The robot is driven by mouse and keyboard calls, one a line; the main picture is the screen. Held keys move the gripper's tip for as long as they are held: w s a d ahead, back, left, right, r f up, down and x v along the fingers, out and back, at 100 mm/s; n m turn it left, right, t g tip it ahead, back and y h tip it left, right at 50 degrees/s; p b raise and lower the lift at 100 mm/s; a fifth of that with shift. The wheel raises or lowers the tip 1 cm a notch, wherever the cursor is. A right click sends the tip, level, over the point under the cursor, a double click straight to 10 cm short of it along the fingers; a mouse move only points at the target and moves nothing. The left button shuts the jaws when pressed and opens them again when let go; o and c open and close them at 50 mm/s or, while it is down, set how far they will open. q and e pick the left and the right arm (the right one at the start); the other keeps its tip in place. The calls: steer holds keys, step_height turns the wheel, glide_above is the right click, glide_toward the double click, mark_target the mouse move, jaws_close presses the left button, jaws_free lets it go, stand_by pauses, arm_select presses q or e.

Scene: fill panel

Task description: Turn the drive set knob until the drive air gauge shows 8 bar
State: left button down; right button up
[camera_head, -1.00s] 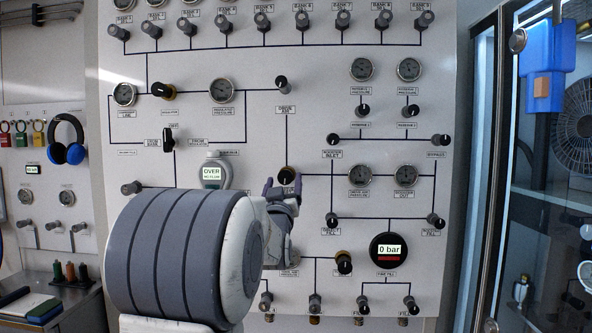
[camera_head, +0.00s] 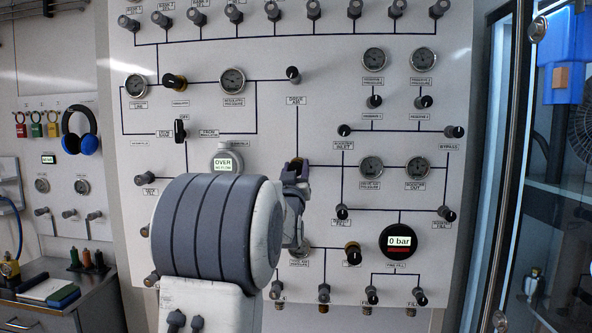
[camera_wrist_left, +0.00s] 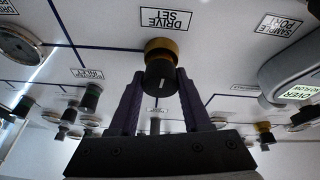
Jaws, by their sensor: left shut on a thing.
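The drive set knob (camera_wrist_left: 161,72) has a black front and a brass collar. It shows in the left wrist view by a "DRIVE SET" label. My left gripper (camera_wrist_left: 161,92) has its two dark fingers on either side of this knob and is shut on it. In the head view my left gripper (camera_head: 297,172) covers most of the knob. The drive air gauge (camera_head: 370,168) is a round dial to the right of the gripper; its needle is too small to read. My right gripper is not in view.
A digital gauge (camera_head: 398,241) reads 0 bar at lower right. A sample-port meter (camera_head: 226,162) showing "OVER" sits just left of the gripper. A glass door (camera_head: 510,170) stands at the right.

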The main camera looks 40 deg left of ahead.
arm_select(q)
steer(key=shift+f+m+t+h+b, duration=0.1)
steer(key=shift+m+t+h+b, duration=0.25)
steer(key=shift+m+b, duration=0.55)
steer(key=shift+f+m+t+h+b, duration=0.15)
steer(key=shift+m+h+b, duration=0.5)
steer(key=shift+m, duration=0.35)
steer(key=m+h+b, duration=0.1)
steer(key=m, duration=0.1)
steer(key=shift+r+m, duration=0.1)
steer(key=shift+m, duration=0.2)
steer(key=m+h, duration=0.1)
steer(key=m, duration=0.1)
steer(key=shift+r+m+b, duration=0.1)
steer(key=shift+m+b, duration=0.2)
steer(key=shift+b, duration=0.05)
steer(key=m+h, duration=0.1)
steer(key=m, duration=0.2)
steer(key=shift+r+h, duration=0.1)
steer(key=shift+h, duration=0.3)
steer(key=shift+m+h+p, duration=0.8)
steer(key=shift+m+p, duration=0.1)
steer(key=shift+m, duration=1.1)
steer(key=shift+c, duration=1.8)
jaws_free()
